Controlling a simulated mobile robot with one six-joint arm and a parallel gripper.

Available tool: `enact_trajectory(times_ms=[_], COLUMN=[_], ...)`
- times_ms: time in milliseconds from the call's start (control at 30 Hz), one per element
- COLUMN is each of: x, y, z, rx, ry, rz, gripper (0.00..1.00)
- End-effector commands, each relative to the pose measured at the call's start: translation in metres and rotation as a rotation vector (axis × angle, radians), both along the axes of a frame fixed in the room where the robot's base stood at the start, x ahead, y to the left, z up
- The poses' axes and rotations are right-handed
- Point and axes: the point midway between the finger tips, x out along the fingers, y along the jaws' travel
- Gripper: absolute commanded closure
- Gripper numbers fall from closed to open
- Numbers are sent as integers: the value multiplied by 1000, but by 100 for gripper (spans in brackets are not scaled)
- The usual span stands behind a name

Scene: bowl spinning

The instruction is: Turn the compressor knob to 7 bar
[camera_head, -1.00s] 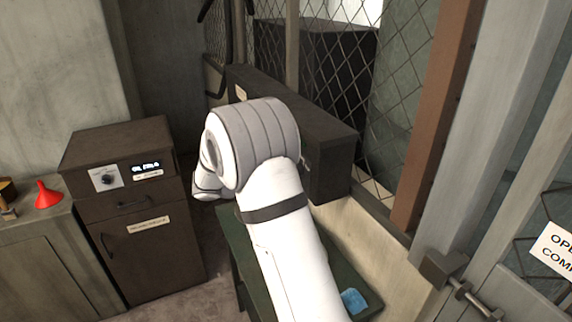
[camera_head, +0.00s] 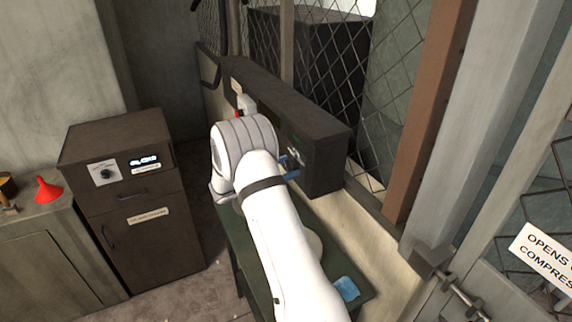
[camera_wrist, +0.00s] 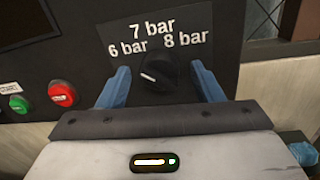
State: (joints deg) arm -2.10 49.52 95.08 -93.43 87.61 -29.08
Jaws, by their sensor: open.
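The black compressor knob (camera_wrist: 157,70) shows in the wrist view below the printed labels for 6, 7 and 8 bar (camera_wrist: 152,38). Its short white mark lies on its left part, on the 6 bar side. My gripper (camera_wrist: 162,80) is open, with one blue finger on either side of the knob and a visible gap to it on both sides. In the head view my gripper (camera_head: 289,165) is at the front of the dark control box (camera_head: 325,165), partly hidden by my arm. The knob cannot be made out clearly there.
A green button (camera_wrist: 19,104) and a red button (camera_wrist: 62,93) sit left of my gripper. A brown cabinet (camera_head: 140,240) with its own dial and display stands at left, beside a red funnel (camera_head: 47,190). A blue cloth (camera_head: 346,288) lies on the green bench (camera_head: 365,290).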

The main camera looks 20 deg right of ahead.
Motion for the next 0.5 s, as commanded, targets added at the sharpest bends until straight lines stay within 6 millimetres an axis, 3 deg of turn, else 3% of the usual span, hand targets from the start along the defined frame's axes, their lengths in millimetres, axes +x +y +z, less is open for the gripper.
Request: enact_trajectory(times_ms=[300, 500], x=[0, 0], y=[-4, -4], z=[-1, 0], rx=[0, 0], ry=[0, -1], rz=[-1, -2], gripper=[41, 57])
